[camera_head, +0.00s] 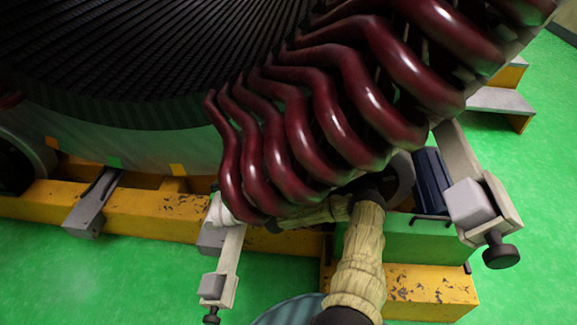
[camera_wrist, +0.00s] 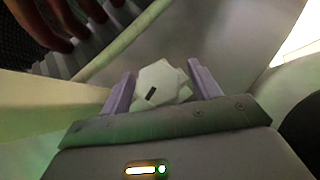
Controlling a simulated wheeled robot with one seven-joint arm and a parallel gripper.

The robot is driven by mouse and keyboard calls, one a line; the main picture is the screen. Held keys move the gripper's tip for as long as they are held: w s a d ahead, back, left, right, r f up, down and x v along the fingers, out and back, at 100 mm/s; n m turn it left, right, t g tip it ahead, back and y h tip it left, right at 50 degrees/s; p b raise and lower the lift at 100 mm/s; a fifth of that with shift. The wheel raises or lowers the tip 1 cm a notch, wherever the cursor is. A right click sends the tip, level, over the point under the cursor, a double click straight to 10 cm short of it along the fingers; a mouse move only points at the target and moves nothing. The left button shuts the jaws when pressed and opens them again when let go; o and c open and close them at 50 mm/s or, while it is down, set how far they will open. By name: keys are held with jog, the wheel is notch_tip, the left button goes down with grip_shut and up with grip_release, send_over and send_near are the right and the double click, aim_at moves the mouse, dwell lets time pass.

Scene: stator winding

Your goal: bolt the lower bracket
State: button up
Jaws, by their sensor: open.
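In the wrist view my gripper (camera_wrist: 159,72) is open, with its two pale purple fingers apart. A pale, faceted bolt head (camera_wrist: 158,84) with a dark slot sits between the fingers; a gap shows at the right, and I cannot tell whether the left finger touches it. In the head view my sleeved arm bends left beneath the dark red coils, and my gripper cannot be made out there. A grey bracket (camera_head: 229,258) with a black knob hangs below the coils at lower left, with a white piece at its top. Another bracket (camera_head: 462,165) stands at the right.
Several dark red coils (camera_head: 325,110) hang close over my forearm. A yellow frame beam (camera_head: 150,207) runs below the stator, and a green block (camera_head: 425,243) is right of my arm. Green floor (camera_head: 120,285) is clear at lower left.

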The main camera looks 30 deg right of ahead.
jog(key=shift+n+t+y+b, duration=0.3)
jog(key=shift+n+y+b, duration=0.2)
jog(key=shift+n, duration=0.3)
